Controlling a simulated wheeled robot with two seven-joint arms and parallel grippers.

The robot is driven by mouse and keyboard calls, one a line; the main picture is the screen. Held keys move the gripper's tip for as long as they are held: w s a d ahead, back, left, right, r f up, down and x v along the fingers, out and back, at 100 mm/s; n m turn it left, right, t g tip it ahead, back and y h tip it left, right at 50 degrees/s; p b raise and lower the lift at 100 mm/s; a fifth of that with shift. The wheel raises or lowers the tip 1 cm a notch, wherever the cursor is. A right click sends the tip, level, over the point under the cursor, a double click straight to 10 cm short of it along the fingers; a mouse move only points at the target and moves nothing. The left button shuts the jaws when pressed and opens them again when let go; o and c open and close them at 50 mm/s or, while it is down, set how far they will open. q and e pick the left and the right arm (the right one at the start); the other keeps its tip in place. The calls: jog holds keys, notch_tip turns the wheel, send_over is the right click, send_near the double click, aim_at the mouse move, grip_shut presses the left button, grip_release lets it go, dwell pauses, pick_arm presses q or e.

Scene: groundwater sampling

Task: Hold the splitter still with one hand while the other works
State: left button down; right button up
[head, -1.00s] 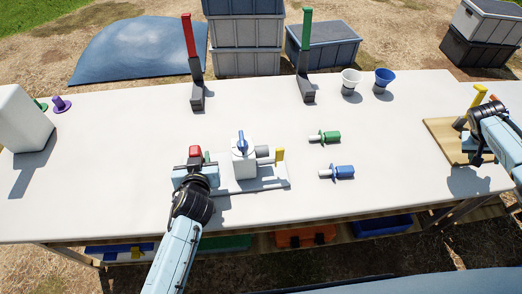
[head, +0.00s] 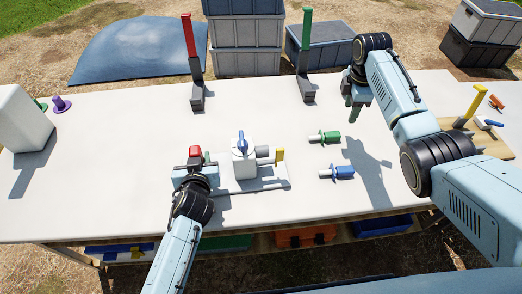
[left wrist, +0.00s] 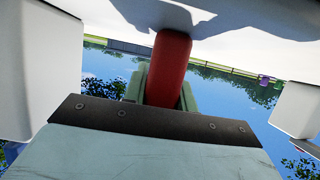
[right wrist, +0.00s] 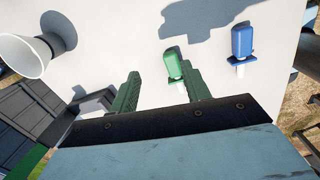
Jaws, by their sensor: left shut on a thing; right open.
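The splitter (head: 244,164) is a pale block with a blue lever on top, standing on a flat base plate. A red grip (head: 195,151) is at its left, and a grey stub and yellow handle are at its right. My left gripper (head: 193,165) is shut on the red grip, which shows between the fingers in the left wrist view (left wrist: 171,70). My right gripper (head: 354,112) is open and empty above the table's back right. The green plug (head: 325,136) and blue plug (head: 337,172) lie right of the splitter; the right wrist view shows them beyond the fingers.
A red-handled post (head: 189,40) and a green-handled post (head: 305,45) stand at the table's back edge. A white funnel (right wrist: 25,55) is near my right gripper. A wooden board (head: 487,145) with a blue-handled valve is at the right. The table's left middle is clear.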

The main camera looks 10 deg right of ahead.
aim_at(334, 133)
jog(key=shift+n+y, duration=0.3)
jog(key=shift+n, duration=0.6)
jog(key=shift+s+a+f, duration=0.1)
jog(key=shift+a+f, duration=0.4)
jog(key=shift+f, duration=1.1)
jog(key=shift+s+a+f, duration=0.15)
jog(key=shift+a+f, duration=0.35)
jog(key=shift+f, duration=1.15)
jog(key=shift+s+a+f, duration=0.1)
jog(key=shift+a+f, duration=0.4)
jog(key=shift+f, duration=1.1)
jog(key=c, duration=0.9)
jog(key=shift+r, duration=3.5)
